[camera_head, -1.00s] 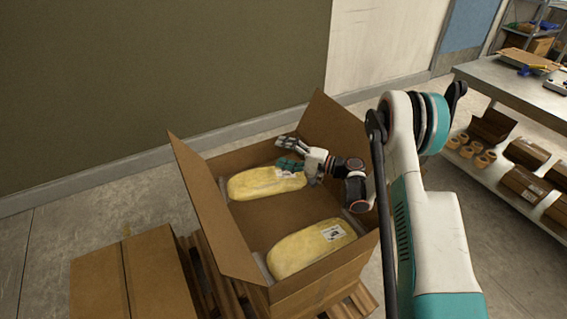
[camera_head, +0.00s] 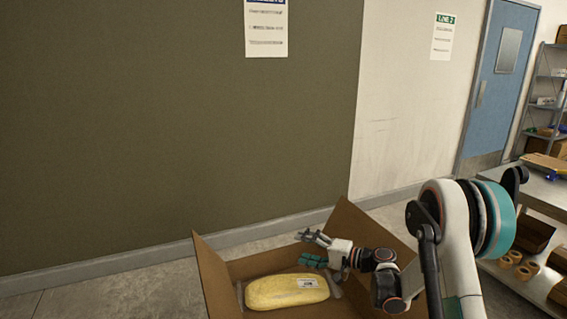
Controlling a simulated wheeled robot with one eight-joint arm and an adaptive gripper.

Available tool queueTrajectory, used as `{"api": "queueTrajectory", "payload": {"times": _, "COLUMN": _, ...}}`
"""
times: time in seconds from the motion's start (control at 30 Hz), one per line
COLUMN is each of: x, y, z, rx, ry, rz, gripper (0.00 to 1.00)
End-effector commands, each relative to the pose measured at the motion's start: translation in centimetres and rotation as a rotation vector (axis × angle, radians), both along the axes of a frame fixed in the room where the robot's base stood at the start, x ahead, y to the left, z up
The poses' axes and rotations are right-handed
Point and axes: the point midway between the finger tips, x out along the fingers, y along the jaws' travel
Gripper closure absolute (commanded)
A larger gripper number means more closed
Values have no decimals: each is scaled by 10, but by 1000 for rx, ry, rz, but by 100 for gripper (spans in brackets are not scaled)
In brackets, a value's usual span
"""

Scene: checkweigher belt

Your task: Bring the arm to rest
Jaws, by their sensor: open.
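My gripper (camera_head: 311,249) is open and empty, above the open cardboard box (camera_head: 215,281). Its fingers point to the left in the picture. A yellow wrapped package (camera_head: 272,292) with a white label lies in the box, below my gripper and apart from it as far as this view shows. My arm reaches in from the right and is bent at the elbow. The near part of the box is cut off by the bottom of the picture.
A metal bench (camera_head: 543,191) stands at the right, with tape rolls (camera_head: 515,257) and cartons on its lower shelf. A dark wall panel (camera_head: 180,130) is behind the box. A blue door (camera_head: 497,85) is at the back right. Bare floor (camera_head: 120,296) shows at the left.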

Motion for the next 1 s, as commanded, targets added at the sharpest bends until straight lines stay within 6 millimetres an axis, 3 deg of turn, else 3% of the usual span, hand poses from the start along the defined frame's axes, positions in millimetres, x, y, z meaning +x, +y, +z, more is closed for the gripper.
{"api": "queueTrajectory", "payload": {"times": 0.1, "x": -8, "y": 2, "z": 25, "rx": -77, "ry": 8, "rz": -5, "gripper": 29}}
{"api": "queueTrajectory", "payload": {"times": 0.47, "x": -49, "y": 2, "z": 83, "rx": -317, "ry": 21, "rz": -24, "gripper": 29}}
{"api": "queueTrajectory", "payload": {"times": 1.0, "x": -150, "y": -19, "z": 143, "rx": -676, "ry": 13, "rz": -48, "gripper": 29}}
